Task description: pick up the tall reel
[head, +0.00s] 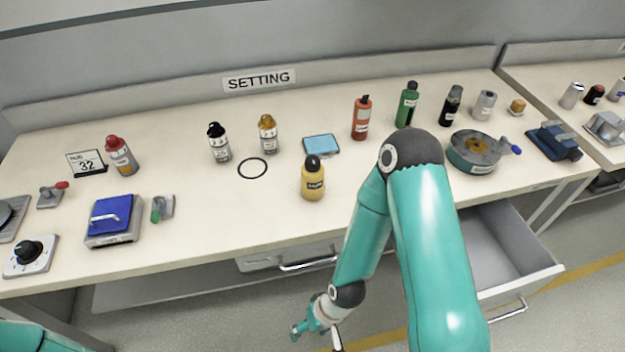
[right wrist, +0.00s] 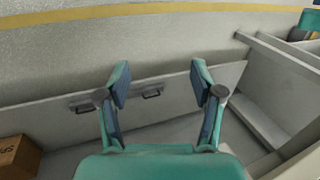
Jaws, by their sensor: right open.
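I cannot tell for sure which thing is the tall reel. A grey upright cylinder with a label (head: 484,105) stands at the back right of the bench and may be it. My right gripper (head: 316,335) hangs low in front of the bench, below the tabletop and well away from the cylinder. In the right wrist view, its two fingers (right wrist: 160,82) are spread with nothing between them. Only a piece of my left arm shows at the lower left; its gripper is out of the picture.
Beside the cylinder stand a dark bottle (head: 452,105), a small orange-topped piece (head: 517,107) and a round teal device (head: 473,151). A yellow bottle (head: 313,178) stands near the front. An open drawer (head: 505,250) juts out at right. The bench middle (head: 200,200) has free room.

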